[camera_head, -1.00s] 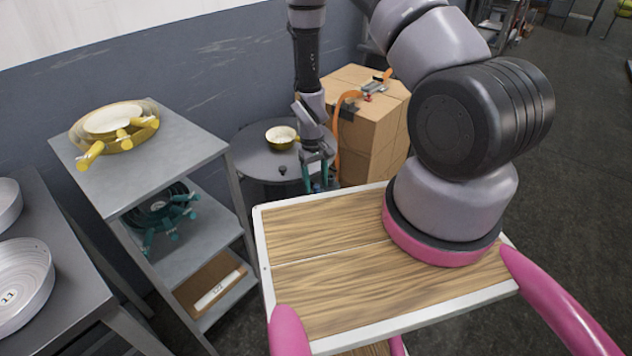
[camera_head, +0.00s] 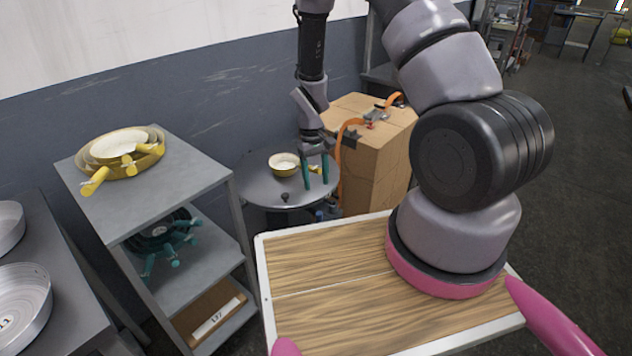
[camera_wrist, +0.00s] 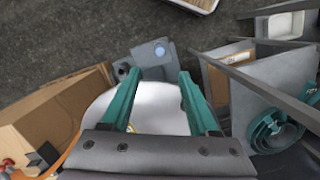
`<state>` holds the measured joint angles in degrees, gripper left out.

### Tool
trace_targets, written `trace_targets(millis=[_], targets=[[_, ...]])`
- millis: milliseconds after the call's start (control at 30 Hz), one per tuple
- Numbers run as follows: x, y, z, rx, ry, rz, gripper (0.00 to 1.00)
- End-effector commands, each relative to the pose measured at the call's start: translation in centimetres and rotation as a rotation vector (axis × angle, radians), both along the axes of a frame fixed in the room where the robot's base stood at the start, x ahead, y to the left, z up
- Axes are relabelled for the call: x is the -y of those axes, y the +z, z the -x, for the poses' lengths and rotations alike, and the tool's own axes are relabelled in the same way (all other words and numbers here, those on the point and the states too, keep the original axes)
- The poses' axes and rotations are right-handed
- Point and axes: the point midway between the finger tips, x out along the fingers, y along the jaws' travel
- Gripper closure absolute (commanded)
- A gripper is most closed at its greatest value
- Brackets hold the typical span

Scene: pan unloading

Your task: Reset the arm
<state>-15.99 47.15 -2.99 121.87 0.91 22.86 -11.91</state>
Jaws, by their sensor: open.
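My gripper (camera_head: 316,186) hangs fingers-down above the right side of a grey round table (camera_head: 262,190). Its two teal fingers are apart, with nothing between them. In the wrist view my gripper (camera_wrist: 160,75) also shows open and empty, over a pale, bright surface. A small yellow pan with a cream inside (camera_head: 284,161) sits on the round table, left of the fingers and apart from them. My arm is bent, rising from its pink-ringed base and reaching over to the table.
A cardboard box (camera_head: 372,160) with an orange strap stands close right of my gripper. A grey shelf (camera_head: 200,181) at left holds nested yellow pans (camera_head: 128,152) on top and teal pans (camera_head: 160,231) below. A wall runs behind.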

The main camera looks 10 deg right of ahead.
Motion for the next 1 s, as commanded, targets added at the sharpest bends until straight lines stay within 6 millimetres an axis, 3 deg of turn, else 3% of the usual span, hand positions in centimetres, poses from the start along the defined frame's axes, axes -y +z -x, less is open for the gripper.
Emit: trace_targets(millis=[133,233,400,567,800,1000], targets=[[0.0,1.3,-0.5,0.017,-0.012,-0.006,0.39],[0.1,4.4,-1.3,0.052,-0.044,-0.021,0.39],[0.7,12.9,-2.4,0.146,-0.133,-0.063,0.39],[1.7,20.7,-1.9,0.235,-0.219,-0.105,0.39],[3.4,31.1,1.2,0.367,-0.339,-0.171,0.39],[4.7,38.1,5.5,0.478,-0.432,-0.23,0.39]])
